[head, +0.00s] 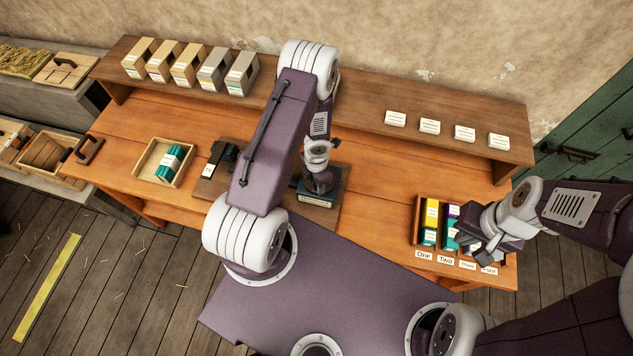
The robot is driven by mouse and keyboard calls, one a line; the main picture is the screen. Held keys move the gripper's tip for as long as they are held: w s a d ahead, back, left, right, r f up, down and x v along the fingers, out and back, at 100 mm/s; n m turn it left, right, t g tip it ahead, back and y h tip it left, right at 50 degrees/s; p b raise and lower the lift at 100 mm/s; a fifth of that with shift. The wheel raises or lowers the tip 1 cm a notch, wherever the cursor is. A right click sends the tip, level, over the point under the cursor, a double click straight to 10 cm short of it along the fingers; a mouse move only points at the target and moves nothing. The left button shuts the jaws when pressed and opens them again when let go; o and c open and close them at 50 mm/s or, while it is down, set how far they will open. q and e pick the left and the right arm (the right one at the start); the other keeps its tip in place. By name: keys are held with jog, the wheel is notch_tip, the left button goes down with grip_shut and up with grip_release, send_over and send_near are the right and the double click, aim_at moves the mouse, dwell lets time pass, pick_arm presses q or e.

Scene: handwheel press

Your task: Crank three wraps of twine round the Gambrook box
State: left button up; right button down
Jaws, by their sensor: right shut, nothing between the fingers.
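The press (338,187), a dark machine with a label plate on its base, stands on a board mid-bench, largely hidden behind my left arm; I cannot make out its handwheel. My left gripper (319,184) points down at the press; its fingertips are too hidden to tell open from shut. My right gripper (480,250) is shut and empty, over the right part of the slotted rack (416,215). Yellow and teal boxes (430,222) stand in the rack's left slots. A teal box group (171,160) lies in a wooden tray (150,158). The name Gambrook is not readable on any label.
Several tan and grey boxes (186,66) stand on the raised back shelf (330,85), with several white cards (430,126) at its right. Rack slots carry cards One, Two, Three and Four. Crates (45,152) stand left of the bench. The bench between press and rack is clear.

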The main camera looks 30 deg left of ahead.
pick_arm(q)
notch_tip(320, 180, up, 8)
jog(key=p, duration=0.8)
jog(key=shift+s+r, duration=0.1)
jog(key=shift+r, duration=0.5)
jog(key=shift+f, duration=0.1)
jog(key=shift+f, duration=0.1)
